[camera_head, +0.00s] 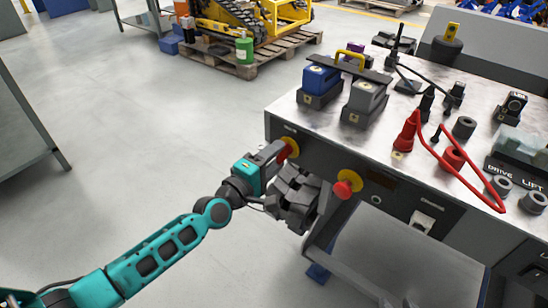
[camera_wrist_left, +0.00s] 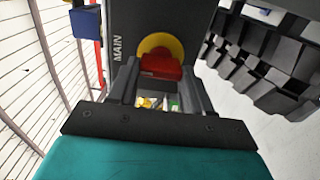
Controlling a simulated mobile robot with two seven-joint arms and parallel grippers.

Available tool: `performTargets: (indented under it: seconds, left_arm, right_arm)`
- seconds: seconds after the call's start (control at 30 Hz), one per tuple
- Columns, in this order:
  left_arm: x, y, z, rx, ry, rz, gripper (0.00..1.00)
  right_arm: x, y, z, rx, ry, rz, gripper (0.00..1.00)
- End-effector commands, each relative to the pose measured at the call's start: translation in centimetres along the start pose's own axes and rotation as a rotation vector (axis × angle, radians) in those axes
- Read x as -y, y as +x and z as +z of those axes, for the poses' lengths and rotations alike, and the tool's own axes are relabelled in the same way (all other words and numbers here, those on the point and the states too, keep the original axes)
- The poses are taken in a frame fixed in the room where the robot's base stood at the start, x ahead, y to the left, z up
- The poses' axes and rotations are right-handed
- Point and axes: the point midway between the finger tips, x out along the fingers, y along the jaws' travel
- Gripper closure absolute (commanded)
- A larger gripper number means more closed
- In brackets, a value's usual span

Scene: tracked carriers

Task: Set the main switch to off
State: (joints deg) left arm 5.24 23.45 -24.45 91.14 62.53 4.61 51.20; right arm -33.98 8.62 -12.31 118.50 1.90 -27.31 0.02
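The main switch (camera_head: 289,149) is a red handle on a yellow disc, at the left end of the bench's dark front panel. In the left wrist view the main switch (camera_wrist_left: 161,64) sits beside the label MAIN, its red handle lying across the picture. My left gripper (camera_head: 273,154) reaches the switch from the left. In the left wrist view its two fingers (camera_wrist_left: 160,80) stand apart, one on each side of the red handle. Whether they press on it I cannot tell. The handle is partly hidden in the head view. My right gripper is not in view.
A red button on a yellow disc (camera_head: 345,187) is on the same panel, to the right. A dark blocky track-like piece (camera_head: 294,197) hangs close beside my left gripper. Battery-like blocks (camera_head: 320,84) and red leads (camera_head: 470,165) lie on the bench.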

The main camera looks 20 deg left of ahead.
Motion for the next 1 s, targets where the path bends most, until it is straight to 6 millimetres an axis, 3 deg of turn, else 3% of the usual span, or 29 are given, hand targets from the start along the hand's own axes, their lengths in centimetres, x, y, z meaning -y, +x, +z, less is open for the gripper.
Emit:
performTargets:
  seconds: [0.23, 0.57, 0.77, 1.0]
  left_arm:
    - [0.1, 0.0, 0.0, 0.000, 0.001, -0.001, 0.26]
    - [0.0, -0.5, 0.0, 0.000, 0.002, -0.001, 0.26]
    - [0.0, -3.4, 0.0, 0.000, 0.003, -0.004, 0.26]
    - [0.1, -8.6, 0.0, 0.002, 0.004, -0.005, 0.26]
  right_arm:
    - [0.0, 0.0, 0.0, 0.000, -0.001, 0.000, 0.62]
    - [0.0, -0.1, -0.1, 0.000, -0.001, 0.000, 0.62]
    - [0.0, -0.3, -0.5, 0.000, -0.002, 0.000, 0.62]
    - [0.0, -0.6, -0.8, 0.000, -0.002, 0.000, 0.62]
